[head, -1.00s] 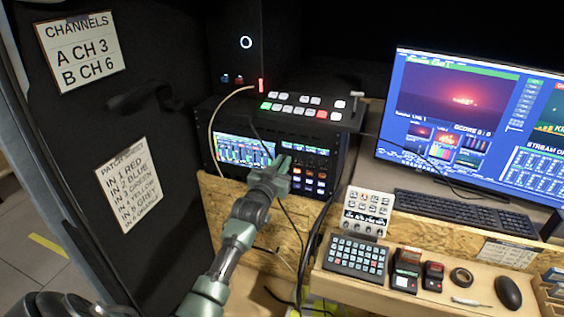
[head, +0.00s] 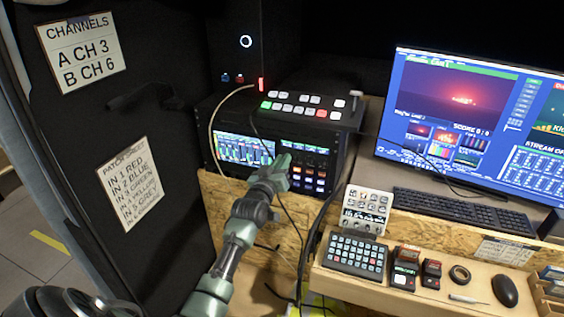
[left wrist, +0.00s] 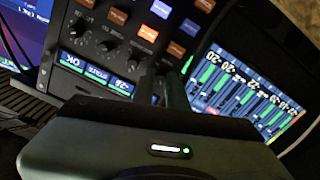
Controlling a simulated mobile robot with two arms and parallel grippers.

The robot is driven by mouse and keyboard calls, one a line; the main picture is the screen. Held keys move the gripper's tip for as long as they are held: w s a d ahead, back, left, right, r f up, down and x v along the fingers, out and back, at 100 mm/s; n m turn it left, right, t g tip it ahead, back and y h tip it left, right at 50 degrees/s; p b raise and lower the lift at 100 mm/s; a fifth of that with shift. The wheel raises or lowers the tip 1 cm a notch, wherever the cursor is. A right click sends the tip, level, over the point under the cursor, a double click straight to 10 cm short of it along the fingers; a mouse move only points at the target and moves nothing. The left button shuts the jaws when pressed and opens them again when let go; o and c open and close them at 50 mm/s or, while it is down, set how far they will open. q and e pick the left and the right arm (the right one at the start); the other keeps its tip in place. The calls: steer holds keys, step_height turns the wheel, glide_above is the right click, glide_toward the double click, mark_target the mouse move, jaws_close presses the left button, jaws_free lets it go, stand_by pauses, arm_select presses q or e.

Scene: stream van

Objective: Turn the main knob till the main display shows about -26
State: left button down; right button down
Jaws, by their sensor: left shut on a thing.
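The audio unit in the rack has a lit screen with green level bars (head: 245,150), which also shows at the right of the left wrist view (left wrist: 255,90), turned over. Beside it is a panel of knobs and orange, blue and white buttons (left wrist: 135,30). A strip of small displays (left wrist: 95,75) shows there too; one reads OK, the other values are too small to read surely. My left gripper (head: 284,160) is shut at the panel, right beside the screen. The main knob between its fingertips (left wrist: 163,85) is hidden by the fingers. My right gripper is out of view.
A switcher with lit buttons (head: 300,106) sits above the unit. Cables (head: 284,212) hang below and near my left arm. A monitor (head: 470,130), keyboard (head: 460,208), keypad (head: 355,256) and mouse (head: 505,290) are to the right. A door with paper signs (head: 130,184) stands left.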

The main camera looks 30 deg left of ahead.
arm_select(q)
steer(key=c, duration=1.7)
jaws_free()
steer(key=b+v, duration=0.1)
steer(key=v, duration=0.7)
steer(key=shift+a, duration=0.1)
